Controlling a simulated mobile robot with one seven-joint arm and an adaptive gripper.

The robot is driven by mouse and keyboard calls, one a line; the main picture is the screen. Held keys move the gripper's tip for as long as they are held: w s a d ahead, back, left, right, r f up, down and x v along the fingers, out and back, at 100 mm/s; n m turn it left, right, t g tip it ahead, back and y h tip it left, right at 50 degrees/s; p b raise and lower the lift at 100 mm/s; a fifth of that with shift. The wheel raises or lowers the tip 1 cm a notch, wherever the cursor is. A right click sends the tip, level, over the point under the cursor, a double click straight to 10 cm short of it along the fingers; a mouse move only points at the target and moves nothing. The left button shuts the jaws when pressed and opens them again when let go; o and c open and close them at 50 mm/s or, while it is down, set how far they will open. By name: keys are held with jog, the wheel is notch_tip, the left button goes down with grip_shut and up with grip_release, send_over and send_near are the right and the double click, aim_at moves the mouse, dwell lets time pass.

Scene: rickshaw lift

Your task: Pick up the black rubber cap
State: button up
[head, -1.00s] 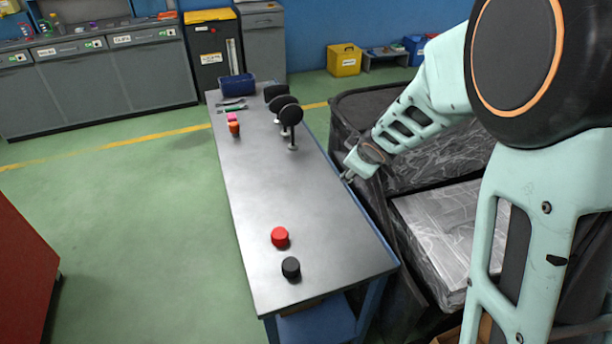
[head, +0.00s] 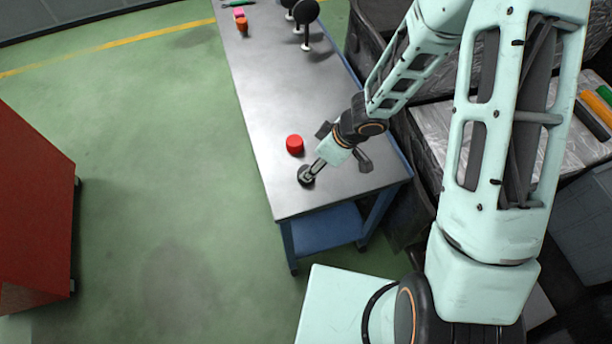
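The black rubber cap (head: 304,176) stands near the front end of the metal-topped table (head: 272,110). My gripper (head: 309,171) reaches down to it from the upper right, with its fingertips at the cap. The fingers cover part of the cap. At this size I cannot tell whether they are closed on it or only over or beside it. The cap appears to be at the tabletop; any small gap under it cannot be made out.
A red cap (head: 295,144) stands just behind the black one, close to my gripper. Black round-headed stands (head: 305,22) and a small orange object (head: 242,24) are farther back. A dark wrapped load (head: 431,125) borders the table's right side. The table's middle is clear.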

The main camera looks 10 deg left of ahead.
aim_at(300, 170)
jog(key=shift+a+f, duration=0.25)
jog(key=shift+f, duration=0.45)
jog(key=b+x, duration=0.4)
jog(key=shift+s+a+f+b, duration=0.1)
jog(key=shift+s+f+b, duration=0.15)
jog(key=shift+f+b, duration=0.05)
jog(key=shift+w+a+f, duration=0.1)
jog(key=shift+a+f, duration=0.05)
jog(key=shift+f, duration=0.1)
jog(key=shift+r, duration=0.1)
jog(key=c, duration=1)
